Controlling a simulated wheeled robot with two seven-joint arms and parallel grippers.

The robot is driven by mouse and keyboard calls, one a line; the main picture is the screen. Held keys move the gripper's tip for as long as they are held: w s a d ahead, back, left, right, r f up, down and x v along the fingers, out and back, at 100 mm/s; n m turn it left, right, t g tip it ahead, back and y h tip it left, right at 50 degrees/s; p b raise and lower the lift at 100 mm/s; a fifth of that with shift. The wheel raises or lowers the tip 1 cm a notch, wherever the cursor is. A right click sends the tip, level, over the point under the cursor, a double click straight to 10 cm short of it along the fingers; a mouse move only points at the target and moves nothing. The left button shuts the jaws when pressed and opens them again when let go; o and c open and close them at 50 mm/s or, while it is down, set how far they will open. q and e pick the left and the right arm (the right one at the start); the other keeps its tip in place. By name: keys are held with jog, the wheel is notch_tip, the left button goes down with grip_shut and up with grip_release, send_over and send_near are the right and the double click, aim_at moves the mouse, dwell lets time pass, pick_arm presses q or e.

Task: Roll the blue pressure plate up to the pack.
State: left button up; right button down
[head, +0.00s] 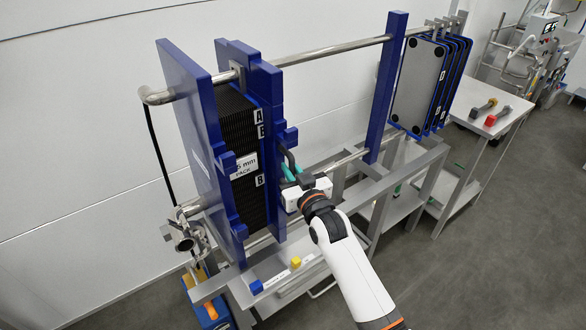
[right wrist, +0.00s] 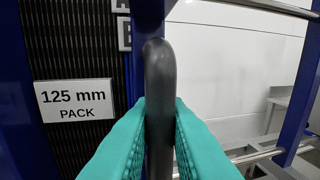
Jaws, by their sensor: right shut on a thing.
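The blue pressure plate (head: 270,92) stands upright on the rails at the right side of the black plate pack (head: 231,112). It is right up beside the pack; I cannot tell whether a thin gap is left. In the right wrist view, the pack (right wrist: 75,58) shows at the left with its "125 mm PACK" label. My right gripper (head: 287,170) is at the plate's dark handle (head: 291,157). In the right wrist view, its teal fingers are shut around the upright handle (right wrist: 159,85). My left gripper is not in view.
A blue end plate (head: 187,110) stands left of the pack. A steel top bar (head: 335,50) runs to a blue post (head: 385,90), with bare rail between. Hanging plates (head: 417,85) and a side table (head: 505,122) with tools are at the right.

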jog(key=shift+s+a+f, duration=0.1)
jog(key=shift+a+f, duration=0.05)
jog(key=c, duration=1.6)
grip_release()
jog(key=shift+o, duration=0.7)
jog(key=shift+s, duration=0.2)
jog(key=b+v, duration=0.2)
jog(key=v, duration=0.9)
jog(key=shift+s, duration=0.3)
